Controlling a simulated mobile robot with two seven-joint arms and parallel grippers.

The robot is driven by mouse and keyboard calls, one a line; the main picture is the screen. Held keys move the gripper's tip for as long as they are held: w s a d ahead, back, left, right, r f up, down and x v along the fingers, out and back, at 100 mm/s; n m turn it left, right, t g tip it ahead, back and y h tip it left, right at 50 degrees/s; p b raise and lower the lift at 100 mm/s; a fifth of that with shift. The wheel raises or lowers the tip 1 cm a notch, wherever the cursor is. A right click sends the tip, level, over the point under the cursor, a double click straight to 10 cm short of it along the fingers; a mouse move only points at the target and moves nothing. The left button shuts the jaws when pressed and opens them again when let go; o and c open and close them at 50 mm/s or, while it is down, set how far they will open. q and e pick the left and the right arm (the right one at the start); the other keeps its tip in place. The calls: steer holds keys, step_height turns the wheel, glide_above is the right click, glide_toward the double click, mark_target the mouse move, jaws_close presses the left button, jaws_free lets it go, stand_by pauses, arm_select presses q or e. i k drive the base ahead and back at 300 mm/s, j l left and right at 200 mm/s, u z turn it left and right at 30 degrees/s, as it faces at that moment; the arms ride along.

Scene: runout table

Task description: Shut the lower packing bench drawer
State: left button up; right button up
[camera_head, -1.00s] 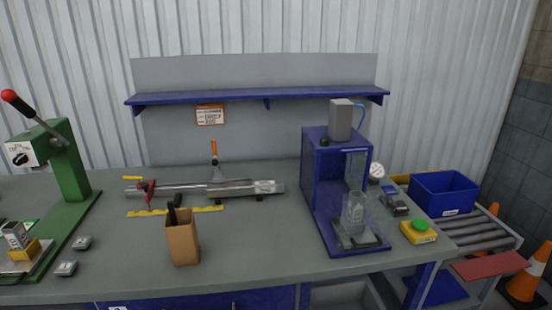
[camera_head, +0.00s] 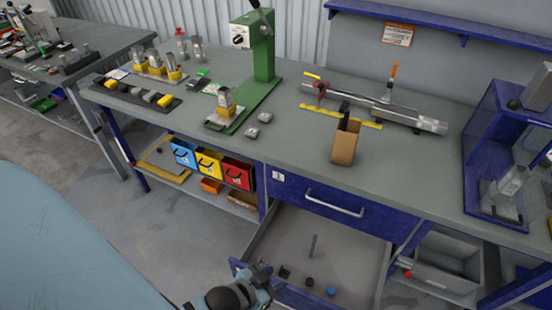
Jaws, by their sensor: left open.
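The lower packing bench drawer (camera_head: 345,251) is pulled out below the bench top, under a blue upper drawer (camera_head: 330,203) with a silver handle that is shut. The lower drawer is grey inside and holds a rod and several small dark and blue round pieces. Its blue front shows only in part at the bottom of the view. My left gripper (camera_head: 268,279) is open at the lower middle, at the left front corner of the lower drawer. I cannot tell whether it touches the drawer front. My right gripper is not in view.
The bench top (camera_head: 210,150) carries a green press (camera_head: 262,55), a cardboard holder (camera_head: 345,146) and a blue machine (camera_head: 490,150). Blue, yellow and red bins (camera_head: 237,172) stand on a shelf left of the drawers. A grey bin (camera_head: 447,264) is at right. Floor at left is clear.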

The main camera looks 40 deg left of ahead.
mark_target(352, 261)
steer(key=k+j+u, duration=0.35)
steer(key=k+j, duration=0.15)
steer(key=j+z, duration=0.1)
steer(key=j, duration=0.8)
steer(key=k, duration=0.05)
